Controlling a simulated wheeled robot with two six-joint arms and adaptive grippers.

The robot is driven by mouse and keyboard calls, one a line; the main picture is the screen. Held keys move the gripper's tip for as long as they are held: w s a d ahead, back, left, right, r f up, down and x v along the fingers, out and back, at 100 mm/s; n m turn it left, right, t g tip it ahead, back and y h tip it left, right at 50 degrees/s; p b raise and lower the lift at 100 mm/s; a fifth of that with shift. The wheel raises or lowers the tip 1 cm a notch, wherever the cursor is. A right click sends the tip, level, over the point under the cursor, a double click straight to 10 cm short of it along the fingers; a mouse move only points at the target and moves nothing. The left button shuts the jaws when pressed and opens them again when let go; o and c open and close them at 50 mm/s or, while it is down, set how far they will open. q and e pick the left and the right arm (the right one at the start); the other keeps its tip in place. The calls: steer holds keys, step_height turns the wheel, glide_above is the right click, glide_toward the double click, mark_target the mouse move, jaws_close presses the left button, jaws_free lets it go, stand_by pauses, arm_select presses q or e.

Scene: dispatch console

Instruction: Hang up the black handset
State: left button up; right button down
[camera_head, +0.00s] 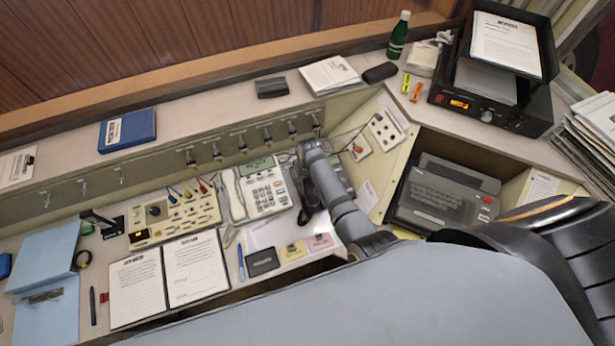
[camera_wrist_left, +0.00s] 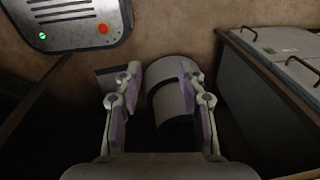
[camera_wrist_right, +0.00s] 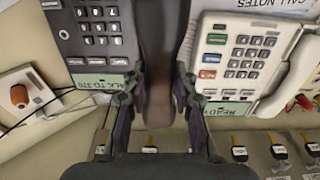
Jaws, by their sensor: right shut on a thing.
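The black handset (camera_wrist_right: 157,40) is a long dark bar in the right wrist view. My right gripper (camera_wrist_right: 157,98) is shut on it, with a finger on each side. The handset lies along the side of the black desk phone (camera_wrist_right: 95,35), between it and the white phone (camera_wrist_right: 240,60). I cannot tell whether it touches its cradle. In the head view, my right arm hides much of the black desk phone (camera_head: 341,172), and the right gripper (camera_head: 303,172) is partly hidden too. My left gripper (camera_wrist_left: 160,105) is open and empty, away from the console.
The white phone (camera_head: 262,187) stands close on the left. A row of key hooks (camera_head: 240,140) runs along the back panel. A grey typewriter-like machine (camera_head: 443,195) sits on the right. A control box (camera_head: 172,213) and an open binder (camera_head: 165,275) lie to the left.

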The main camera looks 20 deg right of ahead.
steer(key=f+b, duration=0.3)
steer(key=f, duration=0.1)
steer(key=w+f+b, duration=0.1)
steer(key=f+b, duration=0.1)
steer(key=shift+d+b, duration=0.15)
steer(key=shift+b, duration=0.2)
steer(key=shift+w+f+b, duration=0.1)
steer(key=shift+b, duration=0.2)
arm_select(q)
step_height(320, 180, down, 6)
steer(key=w+d, duration=0.1)
steer(key=shift+w+f, duration=0.15)
steer(key=shift+w, duration=0.05)
steer(key=shift+a+r+p, duration=0.1)
steer(key=shift+r+p, duration=0.2)
steer(key=shift+p, duration=0.1)
steer(key=shift+f, duration=0.15)
arm_select(e)
steer(key=shift+f, duration=0.35)
arm_select(q)
steer(key=shift+r, duration=0.25)
steer(key=shift+f, duration=0.15)
arm_select(e)
steer(key=shift+w+f, duration=0.1)
steer(key=shift+f, duration=0.2)
steer(key=c, duration=1)
jaws_free()
